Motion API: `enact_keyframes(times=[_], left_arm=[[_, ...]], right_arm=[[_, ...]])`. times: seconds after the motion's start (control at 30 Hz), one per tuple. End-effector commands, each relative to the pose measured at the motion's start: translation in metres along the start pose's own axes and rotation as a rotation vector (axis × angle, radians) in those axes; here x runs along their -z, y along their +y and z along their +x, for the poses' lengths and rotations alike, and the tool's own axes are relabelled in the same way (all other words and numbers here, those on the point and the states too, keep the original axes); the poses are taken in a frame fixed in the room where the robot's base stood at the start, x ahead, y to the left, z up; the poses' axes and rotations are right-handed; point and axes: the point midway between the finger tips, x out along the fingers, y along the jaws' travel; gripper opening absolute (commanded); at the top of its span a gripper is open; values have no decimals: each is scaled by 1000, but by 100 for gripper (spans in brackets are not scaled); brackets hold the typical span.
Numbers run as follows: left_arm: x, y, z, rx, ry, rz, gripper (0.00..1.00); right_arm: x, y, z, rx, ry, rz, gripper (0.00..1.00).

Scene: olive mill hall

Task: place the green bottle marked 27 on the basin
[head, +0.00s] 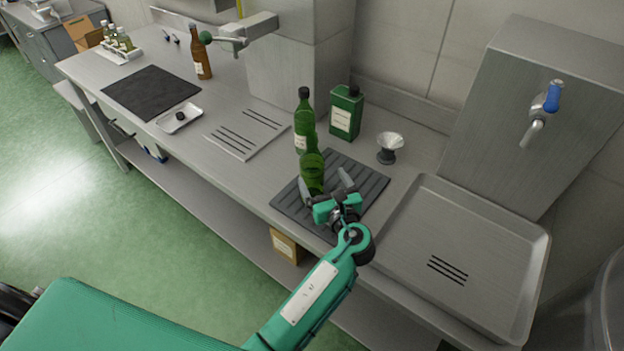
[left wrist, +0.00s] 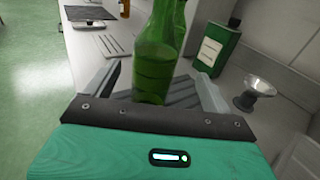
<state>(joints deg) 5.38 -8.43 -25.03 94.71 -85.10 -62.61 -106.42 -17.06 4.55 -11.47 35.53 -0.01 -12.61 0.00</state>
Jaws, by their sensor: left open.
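A green glass bottle (head: 312,173) stands upright on the dark ribbed mat (head: 372,188). It also shows close up in the left wrist view (left wrist: 155,62), between the fingers, with a gap on both sides. No number can be read on it. A second green bottle (head: 301,142) with a black cap and a pale label stands just behind it; its marking is too small to read. My left gripper (head: 326,183) is open around the near side of the front bottle. The basin (head: 410,250), a shallow steel tray with drain slots, is empty at the right. My right gripper is not in view.
A green square tin (head: 345,112) and a small funnel-topped item (head: 389,146) stand behind the mat. A blue-handled tap (head: 545,105) overhangs the basin's back. Further left are a slotted plate (head: 235,140), a small white tray (head: 170,124), a black mat (head: 150,92) and a brown bottle (head: 201,60).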

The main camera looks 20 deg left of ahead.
Motion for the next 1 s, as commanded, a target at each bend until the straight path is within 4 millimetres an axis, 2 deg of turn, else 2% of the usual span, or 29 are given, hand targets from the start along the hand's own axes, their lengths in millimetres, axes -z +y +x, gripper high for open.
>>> enact_keyframes(times=[0.1,0.37,0.6,0.87,1.0], left_arm=[[1,0,13,1,-1,0,86],[-2,3,30,1,-3,0,86],[-4,7,64,1,-2,-1,86],[-7,7,69,3,0,1,86],[-7,7,69,3,0,1,58]], right_arm=[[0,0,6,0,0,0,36],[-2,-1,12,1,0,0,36],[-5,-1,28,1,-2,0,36],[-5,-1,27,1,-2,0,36],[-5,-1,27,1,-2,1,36]])
